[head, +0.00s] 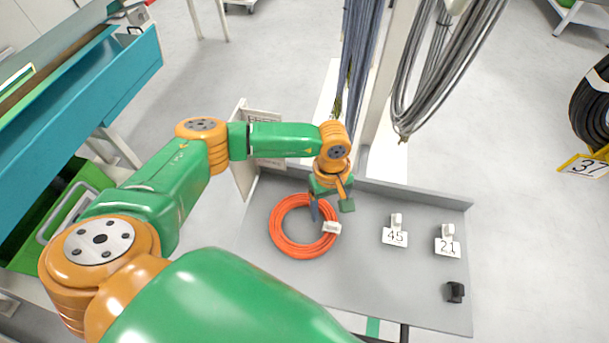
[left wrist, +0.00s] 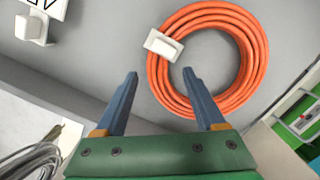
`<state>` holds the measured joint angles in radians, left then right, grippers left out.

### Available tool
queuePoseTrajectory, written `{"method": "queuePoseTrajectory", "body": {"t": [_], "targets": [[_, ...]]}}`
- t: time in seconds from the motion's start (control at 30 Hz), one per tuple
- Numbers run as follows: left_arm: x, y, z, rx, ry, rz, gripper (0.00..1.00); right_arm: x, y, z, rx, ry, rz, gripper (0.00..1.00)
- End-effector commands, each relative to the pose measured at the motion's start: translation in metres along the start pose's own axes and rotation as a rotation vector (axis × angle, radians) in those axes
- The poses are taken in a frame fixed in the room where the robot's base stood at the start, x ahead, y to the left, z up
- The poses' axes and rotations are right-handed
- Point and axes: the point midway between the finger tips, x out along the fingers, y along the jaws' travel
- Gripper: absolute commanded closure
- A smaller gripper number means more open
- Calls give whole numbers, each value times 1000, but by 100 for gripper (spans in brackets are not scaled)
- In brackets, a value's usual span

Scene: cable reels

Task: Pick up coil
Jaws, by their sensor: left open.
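An orange coil (head: 283,241) of cable lies flat on the grey tray, left of its middle. A white tag (head: 331,227) sits on its right side. In the left wrist view the coil (left wrist: 258,62) is at the upper right, with its white tag (left wrist: 163,45) on the ring's left edge. My left gripper (head: 329,211) is over the coil's upper right part, near the tag. My right gripper is not in view.
The grey tray (head: 345,275) also bears white tags marked 45 (head: 395,236) and 21 (head: 447,246) and a small black block (head: 455,292). Grey cables (head: 408,100) hang behind it. A teal bench (head: 90,90) stands at left. A black reel (head: 592,105) is at far right.

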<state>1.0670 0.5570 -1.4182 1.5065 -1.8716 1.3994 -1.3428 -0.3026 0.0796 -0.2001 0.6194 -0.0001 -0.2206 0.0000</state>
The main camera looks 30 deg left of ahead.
Motion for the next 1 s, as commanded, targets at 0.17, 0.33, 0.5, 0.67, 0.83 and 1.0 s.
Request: {"method": "queuePoseTrajectory", "body": {"t": [0.17,0.33,0.5,0.67,0.83,1.0], "targets": [[13,0,0,1,0,0,28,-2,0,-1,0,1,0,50],[13,0,0,0,-1,1,39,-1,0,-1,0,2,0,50],[13,0,0,0,-2,1,85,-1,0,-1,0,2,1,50],[13,0,1,0,-2,2,100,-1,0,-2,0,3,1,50],[13,0,1,0,-2,2,100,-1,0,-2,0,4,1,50],[13,0,1,0,-3,2,100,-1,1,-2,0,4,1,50]]}}
